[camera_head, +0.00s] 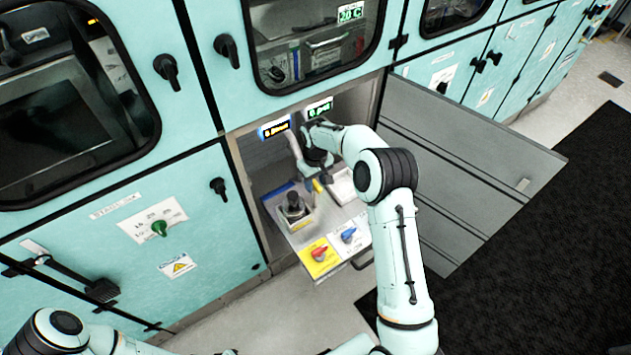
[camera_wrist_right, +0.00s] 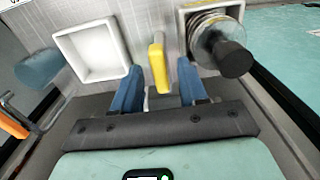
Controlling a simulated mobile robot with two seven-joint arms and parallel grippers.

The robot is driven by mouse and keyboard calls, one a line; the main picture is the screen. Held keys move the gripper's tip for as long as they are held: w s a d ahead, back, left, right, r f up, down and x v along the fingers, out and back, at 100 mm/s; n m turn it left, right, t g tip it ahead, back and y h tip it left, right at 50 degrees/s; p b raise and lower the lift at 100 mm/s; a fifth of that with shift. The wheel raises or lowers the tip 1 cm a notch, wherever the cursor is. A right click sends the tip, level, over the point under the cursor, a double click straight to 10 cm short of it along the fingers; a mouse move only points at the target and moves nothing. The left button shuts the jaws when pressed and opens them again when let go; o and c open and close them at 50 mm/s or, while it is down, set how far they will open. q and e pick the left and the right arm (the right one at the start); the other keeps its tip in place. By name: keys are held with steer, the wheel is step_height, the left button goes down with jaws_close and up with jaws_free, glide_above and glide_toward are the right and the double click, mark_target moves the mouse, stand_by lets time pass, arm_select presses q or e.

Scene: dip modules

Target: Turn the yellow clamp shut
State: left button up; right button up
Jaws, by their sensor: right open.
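The yellow clamp (camera_wrist_right: 158,66) is an upright yellow lever in the right wrist view, standing on the grey panel between a white square tray and a round dark-knobbed part. In the head view its yellow end (camera_head: 317,186) shows small below my right gripper. My right gripper (camera_wrist_right: 159,78) is open, with one blue finger on each side of the lever. Gaps show on both sides, and I cannot tell whether either finger touches it. In the head view the right gripper (camera_head: 316,168) reaches down into the open bay. My left arm shows at the bottom left; its gripper is out of view.
The pulled-out drawer carries a dark-knobbed module (camera_head: 294,206), a white square tray (camera_head: 342,187), a red knob on a yellow plate (camera_head: 319,257) and a blue knob (camera_head: 348,235). A grey door (camera_head: 465,160) stands open at the right. Teal cabinets flank the bay.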

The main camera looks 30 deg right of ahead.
steer(key=shift+f, duration=0.2)
jaws_close()
